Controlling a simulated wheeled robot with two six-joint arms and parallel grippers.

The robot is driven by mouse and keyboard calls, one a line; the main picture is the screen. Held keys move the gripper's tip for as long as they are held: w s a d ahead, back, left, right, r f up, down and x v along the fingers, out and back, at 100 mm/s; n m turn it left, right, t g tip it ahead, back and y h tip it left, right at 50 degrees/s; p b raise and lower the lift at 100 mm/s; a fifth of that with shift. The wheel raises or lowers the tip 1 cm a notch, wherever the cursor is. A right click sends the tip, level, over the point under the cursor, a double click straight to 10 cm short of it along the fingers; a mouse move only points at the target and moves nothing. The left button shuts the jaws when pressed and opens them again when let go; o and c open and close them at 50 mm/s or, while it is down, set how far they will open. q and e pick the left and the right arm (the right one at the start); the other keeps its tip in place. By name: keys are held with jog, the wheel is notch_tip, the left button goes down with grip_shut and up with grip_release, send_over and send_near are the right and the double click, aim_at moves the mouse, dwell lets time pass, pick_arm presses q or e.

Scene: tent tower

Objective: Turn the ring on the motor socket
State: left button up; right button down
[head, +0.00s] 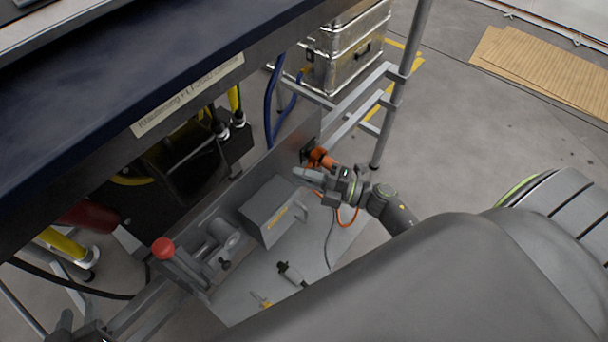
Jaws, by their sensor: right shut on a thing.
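An orange connector (321,158) sits against the dark motor socket (307,155) on the metal panel at the middle right. The ring itself is too small to make out apart from the connector. My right gripper (312,172) is at the connector, its arm coming in from the right, and it is shut on the orange part. The fingers hide some of the connector. My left gripper (66,328) is at the bottom left edge, dark and partly cut off, well apart from the socket. Its jaws cannot be made out.
A grey box (268,210) with a handle stands on the metal shelf (312,256) below the socket. A red knob (163,248) tops a grey device to the left. A dark tool (291,274) lies in front. An orange cable (349,220) hangs beside my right wrist. A grey post (401,90) stands behind.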

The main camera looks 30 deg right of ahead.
jog(key=shift+f, duration=0.1)
jog(key=c, duration=1.4)
grip_release()
jog(key=shift+c, duration=0.2)
pick_arm(q)
jog(key=shift+s+f+g, duration=0.3)
jog(key=shift+f, duration=0.2)
pick_arm(e)
jog(key=v, duration=1.7)
jog(key=shift+s+d, duration=0.15)
jog(key=shift+d, duration=0.05)
pick_arm(q)
jog(key=shift+s, duration=0.1)
